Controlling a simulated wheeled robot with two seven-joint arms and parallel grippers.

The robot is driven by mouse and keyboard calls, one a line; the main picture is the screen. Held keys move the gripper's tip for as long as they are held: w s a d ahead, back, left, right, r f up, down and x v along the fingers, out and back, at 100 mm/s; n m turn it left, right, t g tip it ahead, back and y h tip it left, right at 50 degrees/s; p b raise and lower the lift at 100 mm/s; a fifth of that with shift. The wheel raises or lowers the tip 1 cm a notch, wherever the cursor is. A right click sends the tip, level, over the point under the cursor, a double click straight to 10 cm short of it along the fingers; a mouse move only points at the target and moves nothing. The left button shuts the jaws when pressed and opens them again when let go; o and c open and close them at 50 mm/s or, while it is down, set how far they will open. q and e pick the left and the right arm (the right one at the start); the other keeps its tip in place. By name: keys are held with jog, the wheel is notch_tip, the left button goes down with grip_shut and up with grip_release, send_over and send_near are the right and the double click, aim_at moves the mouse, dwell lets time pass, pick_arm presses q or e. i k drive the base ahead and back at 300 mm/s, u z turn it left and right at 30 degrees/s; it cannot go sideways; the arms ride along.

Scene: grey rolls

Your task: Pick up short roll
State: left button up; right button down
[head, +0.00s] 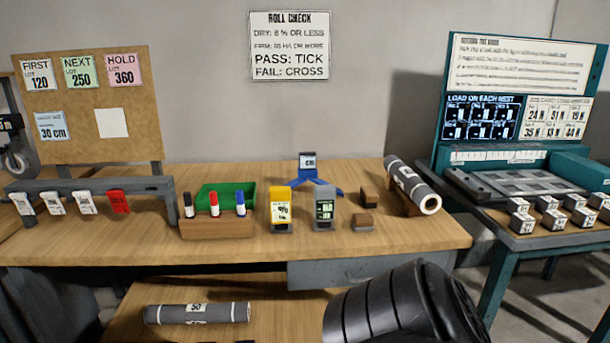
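One grey roll (412,186) with pale bands lies slanted at the right end of the wooden table, propped on a brown wooden support, its hollow end facing me. A second grey roll (197,313) with white labels marked "50" lies on its side on the lower wooden surface at the front left. The view does not show clearly which of the two is shorter. A black ribbed part of my own arm fills the bottom centre-right. Neither gripper's fingers show, and nothing is seen held.
The table (420,240) holds a green tray (226,196), a marker block (216,226), a yellow device (280,208), a grey device (324,208), a blue stand (308,172) and small brown blocks (362,222). A teal station (520,190) with several small weights stands right.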

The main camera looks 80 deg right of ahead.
aim_at(426, 200)
jog(key=z, duration=3.15)
jog(key=k, duration=0.4)
jog(key=z, duration=0.35)
jog(key=i, duration=0.5)
jog(key=u, duration=0.15)
